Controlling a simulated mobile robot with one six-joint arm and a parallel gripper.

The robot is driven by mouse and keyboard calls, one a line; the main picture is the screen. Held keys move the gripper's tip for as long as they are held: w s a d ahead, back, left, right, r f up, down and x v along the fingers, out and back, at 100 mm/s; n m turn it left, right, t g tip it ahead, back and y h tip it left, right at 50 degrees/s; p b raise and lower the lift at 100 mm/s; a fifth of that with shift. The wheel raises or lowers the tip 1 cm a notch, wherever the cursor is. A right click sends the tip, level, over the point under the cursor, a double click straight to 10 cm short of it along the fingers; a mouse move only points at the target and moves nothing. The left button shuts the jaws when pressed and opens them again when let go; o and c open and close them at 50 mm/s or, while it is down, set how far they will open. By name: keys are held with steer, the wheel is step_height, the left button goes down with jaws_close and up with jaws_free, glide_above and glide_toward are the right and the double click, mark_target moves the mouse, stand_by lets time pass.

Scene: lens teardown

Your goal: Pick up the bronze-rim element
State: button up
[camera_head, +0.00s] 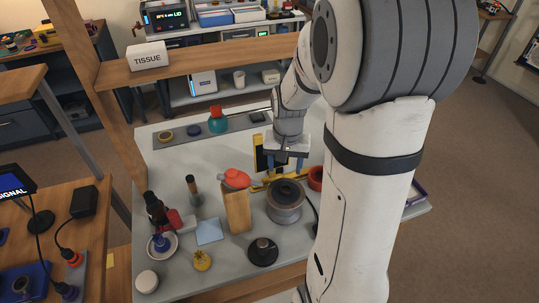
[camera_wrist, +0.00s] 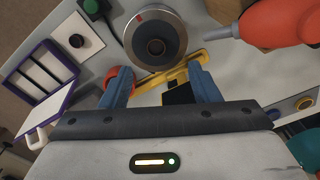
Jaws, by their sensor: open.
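A small round element with a yellow-brown rim (camera_head: 166,136) lies on the left part of the grey strip at the back of the bench in the head view; it looks like the bronze-rim one, but it is too small to be sure. A gold-rimmed disc (camera_wrist: 303,103) shows at the right edge of the wrist view; I cannot tell if it is the same piece. My gripper (camera_head: 288,163) is open and empty, to the right of the strip's pieces. In the wrist view its blue fingers (camera_wrist: 157,76) hang apart above a yellow tool (camera_wrist: 178,74).
A red blower (camera_head: 236,179) tops a wooden block (camera_head: 237,212). A teal blower (camera_head: 217,121) and a blue disc (camera_head: 193,130) share the strip. A shelf crosses above the back.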

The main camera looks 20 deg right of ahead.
steer(key=m, duration=0.1)
glide_above(286, 189)
steer(key=shift+g, duration=0.3)
step_height(286, 189, down, 6)
steer(key=shift+f, duration=0.25)
steer(key=shift+f+p, duration=0.8)
steer(key=shift+f, duration=1.7)
steer(key=shift+c, duration=0.4)
steer(key=c, duration=1)
